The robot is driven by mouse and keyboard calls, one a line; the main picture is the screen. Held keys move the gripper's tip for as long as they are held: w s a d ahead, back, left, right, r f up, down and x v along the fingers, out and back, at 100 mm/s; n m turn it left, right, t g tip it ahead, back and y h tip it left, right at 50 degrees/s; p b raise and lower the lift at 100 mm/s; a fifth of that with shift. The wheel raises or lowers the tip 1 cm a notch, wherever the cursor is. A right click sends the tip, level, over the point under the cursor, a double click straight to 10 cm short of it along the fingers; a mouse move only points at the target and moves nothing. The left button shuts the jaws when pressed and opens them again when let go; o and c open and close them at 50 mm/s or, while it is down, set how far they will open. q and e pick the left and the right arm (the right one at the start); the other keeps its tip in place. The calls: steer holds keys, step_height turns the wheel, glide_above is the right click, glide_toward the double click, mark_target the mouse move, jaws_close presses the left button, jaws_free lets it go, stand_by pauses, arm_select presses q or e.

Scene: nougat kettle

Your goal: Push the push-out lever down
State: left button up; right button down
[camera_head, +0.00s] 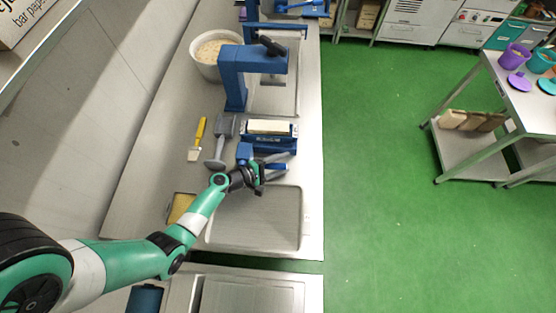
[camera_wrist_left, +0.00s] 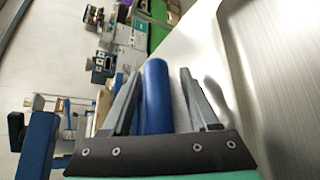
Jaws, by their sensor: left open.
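The blue mould device (camera_head: 285,138) sits on the steel worktop with a pale bar in its top. A blue lever handle (camera_head: 277,167) sticks out at its near side, close to my left gripper (camera_head: 259,178). In the left wrist view, a blue cylindrical handle (camera_wrist_left: 157,95), which looks like this lever, lies between the two spread fingers of my left gripper (camera_wrist_left: 160,78). The fingers are apart, with a gap visible on the right side of the handle. The lever's pivot is hidden. My right gripper is not in view.
A grey tool (camera_head: 220,140) and a yellow-handled scraper (camera_head: 198,140) lie left of the device. A tall blue press (camera_head: 234,80) and a white tub (camera_head: 208,68) stand behind. A shallow steel tray (camera_head: 265,225) lies in front. Green floor is on the right.

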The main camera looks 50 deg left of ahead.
mark_target(269, 168)
arm_select(q)
steer(key=p+v, duration=0.2)
steer(key=v, duration=0.6)
steer(key=shift+s, duration=0.25)
steer(key=p+v, duration=0.2)
steer(key=shift+s+a+r, duration=0.1)
steer(key=shift+s+r, duration=0.15)
steer(key=shift+s+p, duration=0.3)
steer(key=shift+f, duration=0.15)
